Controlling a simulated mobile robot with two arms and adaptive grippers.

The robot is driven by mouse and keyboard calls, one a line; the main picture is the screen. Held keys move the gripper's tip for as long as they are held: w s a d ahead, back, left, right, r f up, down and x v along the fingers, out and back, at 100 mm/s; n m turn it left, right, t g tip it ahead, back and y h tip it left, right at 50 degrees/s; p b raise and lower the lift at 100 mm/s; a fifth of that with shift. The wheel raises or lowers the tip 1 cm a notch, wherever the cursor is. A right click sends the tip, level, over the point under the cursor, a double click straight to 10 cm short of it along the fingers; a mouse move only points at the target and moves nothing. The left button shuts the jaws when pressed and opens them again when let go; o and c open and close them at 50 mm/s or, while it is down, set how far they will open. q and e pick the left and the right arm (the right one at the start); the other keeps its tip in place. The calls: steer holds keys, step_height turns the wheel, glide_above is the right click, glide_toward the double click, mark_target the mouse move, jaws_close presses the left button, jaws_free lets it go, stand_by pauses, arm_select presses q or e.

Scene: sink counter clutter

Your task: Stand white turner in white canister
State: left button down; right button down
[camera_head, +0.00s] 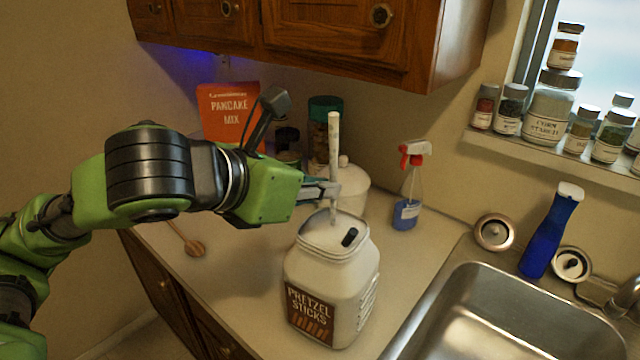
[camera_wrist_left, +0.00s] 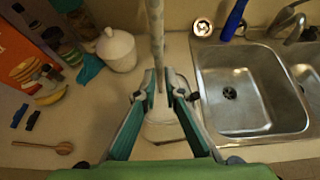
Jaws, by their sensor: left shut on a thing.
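My left gripper (camera_head: 328,188) is shut on the white turner (camera_head: 334,145), which it holds nearly upright. The turner's pale, mottled shaft rises above the fingers; it also shows in the left wrist view (camera_wrist_left: 156,35). Its lower end comes down at the mouth of a big white jar (camera_head: 332,275) labelled "Pretzel Sticks"; how deep it reaches cannot be told. A short black piece (camera_head: 350,237) shows at the jar's mouth. A smaller white canister with a knobbed lid (camera_head: 352,183) stands behind the gripper, and it also shows in the left wrist view (camera_wrist_left: 117,50). My right gripper is not in view.
A steel sink (camera_head: 510,320) lies to the right. A spray bottle (camera_head: 407,195) and a blue bottle (camera_head: 551,232) stand towards the back. An orange pancake mix pack (camera_head: 228,112) stands behind my arm. A wooden spoon (camera_head: 193,246) lies at left. Cupboards (camera_head: 330,35) hang above.

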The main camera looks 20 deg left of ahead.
mark_target(329, 126)
arm_select(q)
steer(key=c, duration=2)
jaws_free()
steer(key=shift+c, duration=0.2)
step_height(329, 126, up, 10)
